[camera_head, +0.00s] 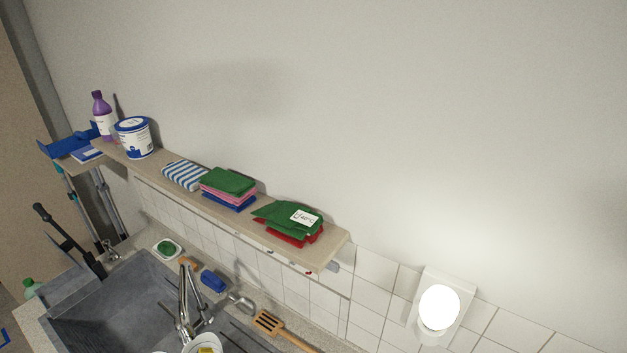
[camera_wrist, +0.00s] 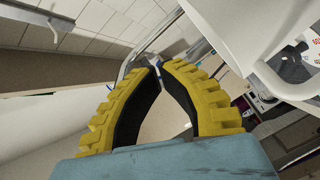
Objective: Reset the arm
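My gripper (camera_wrist: 161,66) shows in the wrist view, with two curved yellow ribbed fingers and black inner pads. The fingertips are close together with a narrow gap between them, and I see no object held. A small bluish thing shows at the gap, too small to make out. My gripper and arm do not show in the head view.
In the head view a wall shelf (camera_head: 334,247) holds a purple bottle (camera_head: 104,117), a white tub (camera_head: 134,139) and folded cloths (camera_head: 229,181). Below it are a grey sink (camera_head: 110,302), a faucet (camera_head: 184,300) and a wooden spatula (camera_head: 268,322). The wall above is bare.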

